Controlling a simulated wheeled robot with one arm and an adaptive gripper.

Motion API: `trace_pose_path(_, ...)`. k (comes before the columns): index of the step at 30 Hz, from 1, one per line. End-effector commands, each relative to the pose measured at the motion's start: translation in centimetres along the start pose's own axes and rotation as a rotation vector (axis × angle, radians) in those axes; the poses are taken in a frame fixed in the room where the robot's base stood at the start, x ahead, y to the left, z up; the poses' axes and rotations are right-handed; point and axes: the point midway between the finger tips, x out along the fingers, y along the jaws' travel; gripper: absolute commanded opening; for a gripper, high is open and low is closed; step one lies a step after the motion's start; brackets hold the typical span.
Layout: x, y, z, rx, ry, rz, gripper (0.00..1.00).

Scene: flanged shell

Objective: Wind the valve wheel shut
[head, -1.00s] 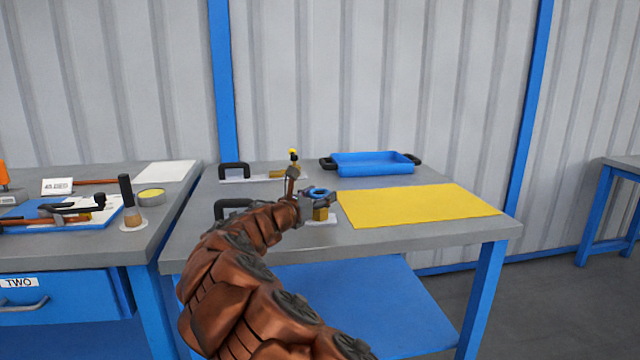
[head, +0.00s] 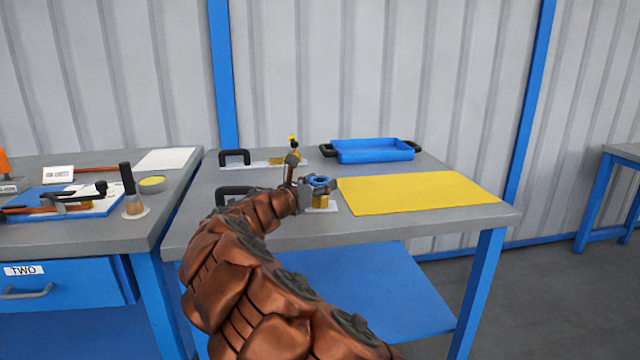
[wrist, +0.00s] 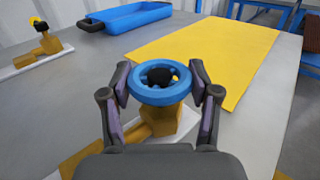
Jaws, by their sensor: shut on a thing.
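The blue valve wheel (wrist: 159,82) sits on top of a brass valve body (wrist: 163,122), in the middle of the wrist view. My gripper (wrist: 160,83) has one finger on each side of the wheel, shut on its rim. In the head view the wheel (head: 320,181) shows near the front of the table, with my gripper (head: 312,188) at it. My arm hides part of the valve's base plate there. How far the wheel is turned cannot be seen.
A yellow mat (head: 418,193) lies right of the valve. A blue tray (head: 372,151) with black handles stands behind. A second fitting with a yellow-and-black top (head: 293,146) stands at the back left. A neighbouring bench (head: 60,240) holds tools at left.

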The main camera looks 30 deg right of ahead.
Motion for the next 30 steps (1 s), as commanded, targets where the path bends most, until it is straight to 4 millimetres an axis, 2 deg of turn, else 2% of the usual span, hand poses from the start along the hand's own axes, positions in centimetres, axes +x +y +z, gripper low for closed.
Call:
trace_pose_path(14, 0.07, -0.10, -0.05, 0.000, 0.001, -0.002, 0.26)
trace_pose_path(15, 0.07, -0.10, -0.05, 0.000, 0.001, -0.002, 0.63)
trace_pose_path(22, 0.02, -0.04, -0.03, 0.000, 0.001, -0.001, 0.87)
trace_pose_path(30, -0.01, -0.01, -0.01, 0.000, 0.000, 0.000, 0.87)
